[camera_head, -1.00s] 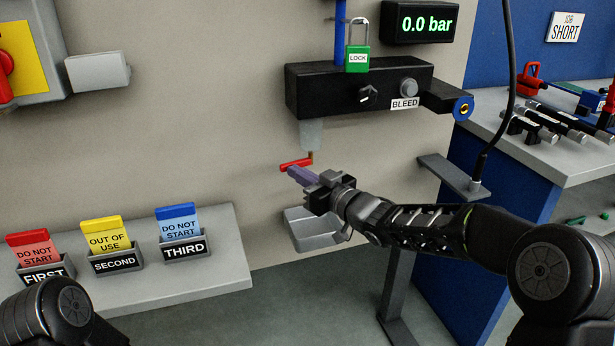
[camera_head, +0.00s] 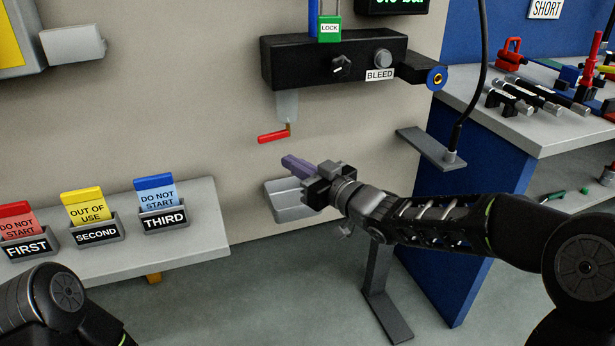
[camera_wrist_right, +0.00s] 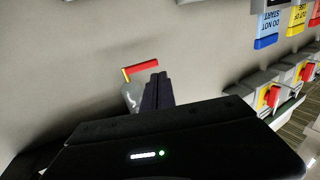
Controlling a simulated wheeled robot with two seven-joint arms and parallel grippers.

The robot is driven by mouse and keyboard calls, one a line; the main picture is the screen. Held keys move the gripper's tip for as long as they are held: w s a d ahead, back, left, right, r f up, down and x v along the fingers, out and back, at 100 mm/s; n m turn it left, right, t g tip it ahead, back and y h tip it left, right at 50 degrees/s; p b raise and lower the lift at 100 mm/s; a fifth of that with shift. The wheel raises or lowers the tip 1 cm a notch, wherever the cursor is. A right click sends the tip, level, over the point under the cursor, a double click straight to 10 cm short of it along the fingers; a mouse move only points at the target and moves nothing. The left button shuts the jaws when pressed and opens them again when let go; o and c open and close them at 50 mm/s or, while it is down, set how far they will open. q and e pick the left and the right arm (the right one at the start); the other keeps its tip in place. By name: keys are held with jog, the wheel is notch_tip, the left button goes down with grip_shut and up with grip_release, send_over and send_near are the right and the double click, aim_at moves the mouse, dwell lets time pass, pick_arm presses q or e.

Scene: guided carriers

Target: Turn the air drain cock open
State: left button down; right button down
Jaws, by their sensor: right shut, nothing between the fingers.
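The drain cock has a red lever (camera_head: 273,136) on a small brass stem under the clear bowl (camera_head: 287,106) of the black air unit (camera_head: 335,60). The lever points left, tilted slightly down at its free end. It also shows in the right wrist view (camera_wrist_right: 141,69), just beyond the fingers. My right gripper (camera_head: 288,162) is shut and empty, below the lever and apart from it, over the grey drip tray (camera_head: 291,207). My left arm shows at the lower left, but its gripper is out of view.
A green padlock (camera_head: 329,28) marked LOCK hangs above the air unit, which has a BLEED label (camera_head: 380,75). A shelf (camera_head: 200,245) with several tag holders is at left. A blue-sided bench (camera_head: 470,200) with tools stands at right, behind a grey bracket (camera_head: 428,147).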

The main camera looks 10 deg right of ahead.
jog(key=v, duration=0.4)
jog(key=shift+s+a, duration=0.25)
jog(key=shift+s, duration=0.15)
